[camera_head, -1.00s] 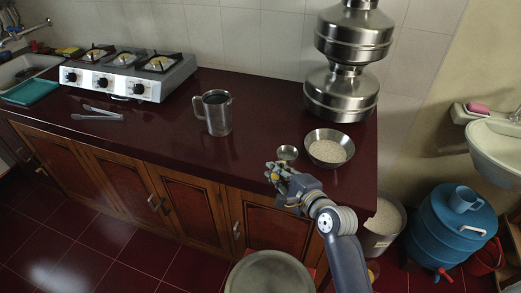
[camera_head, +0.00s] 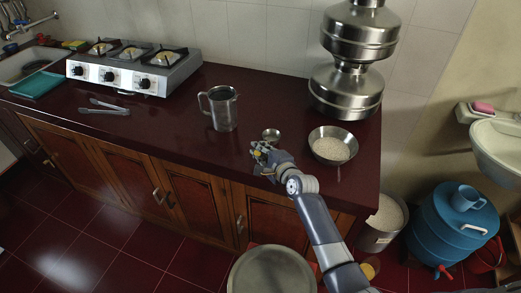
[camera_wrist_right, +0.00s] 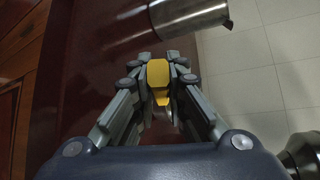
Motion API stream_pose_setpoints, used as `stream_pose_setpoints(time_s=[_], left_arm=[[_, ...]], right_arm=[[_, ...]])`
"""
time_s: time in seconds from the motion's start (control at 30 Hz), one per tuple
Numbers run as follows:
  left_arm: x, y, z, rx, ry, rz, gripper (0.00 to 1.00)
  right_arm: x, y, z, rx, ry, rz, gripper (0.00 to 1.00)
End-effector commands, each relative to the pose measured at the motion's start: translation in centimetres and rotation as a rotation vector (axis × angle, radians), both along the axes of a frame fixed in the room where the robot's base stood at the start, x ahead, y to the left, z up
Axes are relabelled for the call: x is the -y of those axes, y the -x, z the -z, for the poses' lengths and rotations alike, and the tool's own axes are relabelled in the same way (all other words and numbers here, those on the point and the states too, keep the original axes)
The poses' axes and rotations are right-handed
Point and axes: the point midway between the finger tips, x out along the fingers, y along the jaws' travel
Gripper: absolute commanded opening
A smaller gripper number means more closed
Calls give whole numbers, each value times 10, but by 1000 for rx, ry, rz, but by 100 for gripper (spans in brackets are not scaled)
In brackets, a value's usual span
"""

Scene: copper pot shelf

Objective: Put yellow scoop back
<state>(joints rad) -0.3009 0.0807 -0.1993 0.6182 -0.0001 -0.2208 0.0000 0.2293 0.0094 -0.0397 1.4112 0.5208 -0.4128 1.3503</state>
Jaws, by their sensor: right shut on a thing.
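My right gripper (camera_head: 262,153) is over the front part of the dark red counter (camera_head: 180,125). It is shut on the yellow scoop, whose yellow handle (camera_wrist_right: 158,75) shows between the fingers in the right wrist view. A small round metal cup (camera_head: 271,135) shows just beyond the fingertips in the head view and appears to be the scoop's bowl. The fingers hide most of the handle. My left gripper is not in view.
A metal mug (camera_head: 222,112) stands left of the gripper and a metal bowl of grain (camera_head: 333,146) right of it. Tongs (camera_head: 104,107) lie farther left near the stove (camera_head: 130,72). An open grain container (camera_head: 384,222) and a blue drum (camera_head: 452,222) stand on the floor.

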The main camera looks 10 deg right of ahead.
Motion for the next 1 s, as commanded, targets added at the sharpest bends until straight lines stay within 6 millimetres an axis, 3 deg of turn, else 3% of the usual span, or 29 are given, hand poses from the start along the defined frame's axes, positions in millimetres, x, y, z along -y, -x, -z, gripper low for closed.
stream_pose_setpoints(time_s=[0.37, 0.4, 0.5, 0.9, 1.0], left_arm=[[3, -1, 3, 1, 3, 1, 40], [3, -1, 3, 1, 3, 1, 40], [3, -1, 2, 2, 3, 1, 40], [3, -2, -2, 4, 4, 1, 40], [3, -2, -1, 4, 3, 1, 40]], right_arm=[[0, 0, 5, 2, 0, 1, 0], [0, 0, 5, 2, 0, 1, 15], [0, 0, 4, 1, 0, 0, 33], [0, 0, -1, 2, -1, 0, 33], [2, 9, 0, 0, -2, 0, 33]])
